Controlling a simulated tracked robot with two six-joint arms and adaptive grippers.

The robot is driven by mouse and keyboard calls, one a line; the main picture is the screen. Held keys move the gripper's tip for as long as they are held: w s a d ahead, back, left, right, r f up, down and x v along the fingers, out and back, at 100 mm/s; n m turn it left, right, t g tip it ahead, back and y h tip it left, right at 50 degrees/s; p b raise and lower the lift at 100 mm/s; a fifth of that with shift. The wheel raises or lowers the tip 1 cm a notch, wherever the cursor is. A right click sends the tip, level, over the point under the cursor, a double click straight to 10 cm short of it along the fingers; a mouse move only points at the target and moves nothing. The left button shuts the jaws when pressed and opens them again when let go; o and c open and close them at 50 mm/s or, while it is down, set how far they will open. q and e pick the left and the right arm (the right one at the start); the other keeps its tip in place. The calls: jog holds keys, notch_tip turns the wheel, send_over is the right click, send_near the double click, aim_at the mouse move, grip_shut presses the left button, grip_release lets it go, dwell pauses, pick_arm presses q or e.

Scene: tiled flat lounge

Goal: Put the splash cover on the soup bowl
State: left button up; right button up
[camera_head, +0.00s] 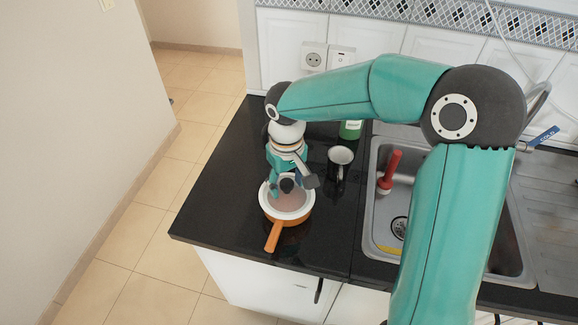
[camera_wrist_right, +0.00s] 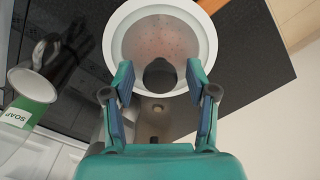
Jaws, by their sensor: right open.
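An orange pan-like bowl with a long handle (camera_head: 273,237) stands near the front left of the black counter. A white ring with a pinkish, speckled centre (camera_head: 290,215) lies at its top; it also shows in the wrist view (camera_wrist_right: 208,42). I cannot tell whether this ring belongs to the splash cover or the bowl. A dark rounded knob (camera_wrist_right: 159,74), apparently the cover's, stands over the near part of the pinkish area. My right gripper (camera_wrist_right: 160,88) is open, pointing down over the bowl, with the knob between its fingertips. Contact is unclear. My left gripper is out of view.
A dark mug with a white inside (camera_head: 341,156) stands right of the bowl. A green soap bottle (camera_head: 350,130) is behind it. The sink (camera_head: 372,215), holding a red-handled item (camera_head: 390,170), is farther right. The counter's left and front edges are close to the bowl.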

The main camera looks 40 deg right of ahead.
aim_at(287, 183)
notch_tip(287, 183, up, 12)
jog(key=shift+f, duration=0.2)
dwell(0.6)
